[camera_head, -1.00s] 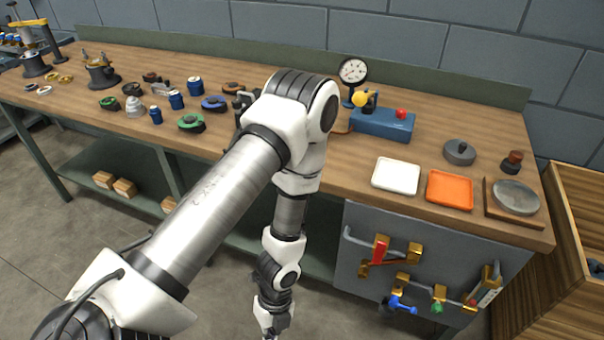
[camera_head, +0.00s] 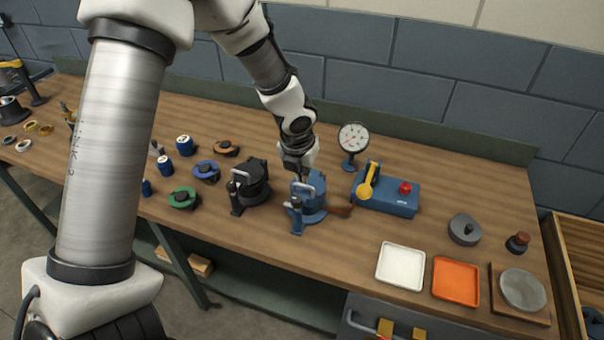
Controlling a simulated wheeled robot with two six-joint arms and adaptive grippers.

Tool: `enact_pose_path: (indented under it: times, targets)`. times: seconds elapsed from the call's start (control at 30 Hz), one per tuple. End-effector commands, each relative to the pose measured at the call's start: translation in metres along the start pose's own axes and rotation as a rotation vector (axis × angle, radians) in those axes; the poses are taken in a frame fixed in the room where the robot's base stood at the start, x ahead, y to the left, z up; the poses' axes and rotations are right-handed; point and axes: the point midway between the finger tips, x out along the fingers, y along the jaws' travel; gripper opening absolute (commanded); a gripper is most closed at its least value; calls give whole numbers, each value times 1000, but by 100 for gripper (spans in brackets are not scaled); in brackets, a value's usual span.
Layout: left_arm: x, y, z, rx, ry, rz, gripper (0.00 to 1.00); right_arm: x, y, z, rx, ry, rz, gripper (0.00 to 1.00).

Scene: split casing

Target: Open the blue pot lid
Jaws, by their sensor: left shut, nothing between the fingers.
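The blue pot (camera_head: 312,198) stands upright on the workbench near the middle of the view, with a light handle and a blue clamp part at its front. Its top is partly hidden by my gripper, so I cannot tell exactly how its lid sits. My left gripper (camera_head: 299,174) comes down from above, right over the pot's top back edge. It is shut and empty; I cannot tell if it touches the pot. My right gripper is not in view.
A similar black pot (camera_head: 254,188) stands close on the left. A blue box (camera_head: 392,194) with a yellow lever and red knob is on the right, with a dial gauge (camera_head: 353,138) behind. White (camera_head: 401,266) and orange (camera_head: 456,281) trays lie at front right.

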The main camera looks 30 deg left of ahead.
Motion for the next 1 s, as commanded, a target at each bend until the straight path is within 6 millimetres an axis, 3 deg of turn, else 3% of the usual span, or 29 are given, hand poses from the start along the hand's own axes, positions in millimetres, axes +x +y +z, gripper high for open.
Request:
enact_pose_path:
  times: [0.2,0.4,1.0]
  targets:
    - [50,0,-2,0,3,0,0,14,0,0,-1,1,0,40]
    - [78,0,-1,0,1,-1,0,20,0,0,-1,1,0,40]
    - [82,0,-3,0,0,-2,0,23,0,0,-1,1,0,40]
